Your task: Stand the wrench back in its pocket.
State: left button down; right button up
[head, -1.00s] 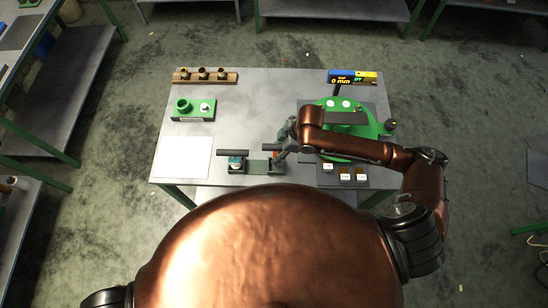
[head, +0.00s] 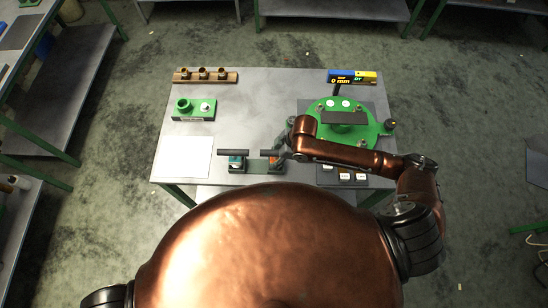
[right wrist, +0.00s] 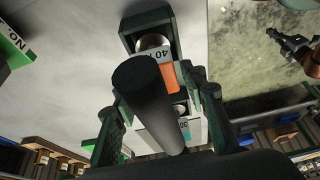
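The orange-marked wrench (head: 276,163) stands upright at the right end of the dark green rack (head: 256,168), its black bar handle (head: 270,152) on top. In the right wrist view I see the end of the black handle (right wrist: 140,88), with the orange band (right wrist: 168,76) and a "40" label beyond it. My right gripper (head: 286,153) is at the handle's right end. Its fingers (right wrist: 160,105) stand apart on both sides of the handle, with gaps showing. The seat inside the pocket is partly hidden. My left gripper is out of view.
A teal-marked wrench (head: 235,162) stands in the rack's left pocket. A white sheet (head: 187,157) lies further left. A green round fixture (head: 350,112) stands at right, with small white-labelled blocks (head: 345,177) in front. The table's middle is clear.

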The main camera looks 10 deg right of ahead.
jog(key=shift+o, duration=1)
jog(key=shift+r, duration=0.1)
jog(key=shift+d+r, duration=0.15)
jog(key=shift+r, duration=0.2)
jog(key=v, duration=1.1)
jog(key=shift+r, duration=0.1)
jog(key=shift+s, duration=0.15)
